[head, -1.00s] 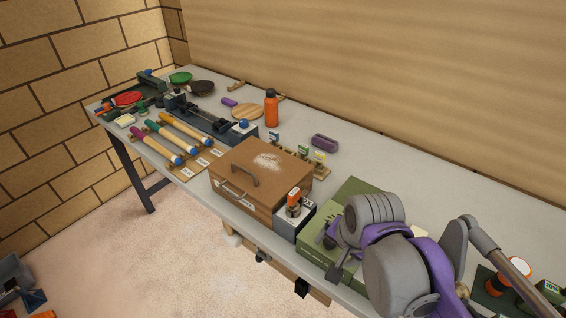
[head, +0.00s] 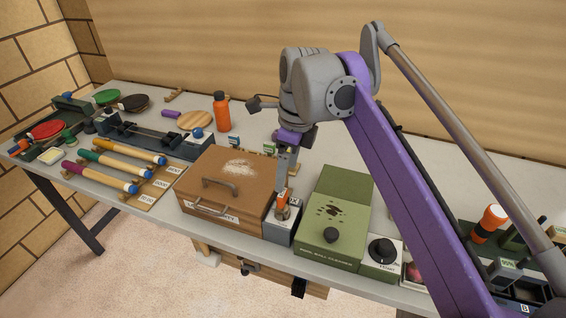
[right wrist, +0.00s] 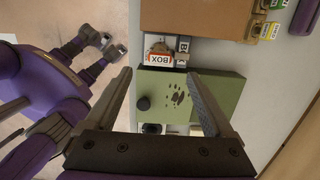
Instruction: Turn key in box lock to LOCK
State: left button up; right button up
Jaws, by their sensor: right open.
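A brown wooden box (head: 226,189) with a handle on its lid sits near the table's front edge; its lid is shut. Right beside it stands a small grey block (head: 280,231) with an orange-topped key (head: 283,207) upright on it. My right gripper (head: 287,185) points down just above and behind the key in the head view. In the right wrist view its jaws (right wrist: 160,76) are wide apart and empty, the tag beyond them. The lock's setting is too small to read.
A green ball cleaner (head: 338,205) stands right of the grey block, with a black-knobbed timer (head: 380,257) beyond. Small labelled stands are behind the box. My right arm covers the table's right side.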

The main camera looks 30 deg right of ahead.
aim_at(283, 193)
jog(key=f, duration=0.6)
jog(key=f+b, duration=0.1)
jog(key=f, duration=0.2)
jog(key=shift+w+a, duration=0.4)
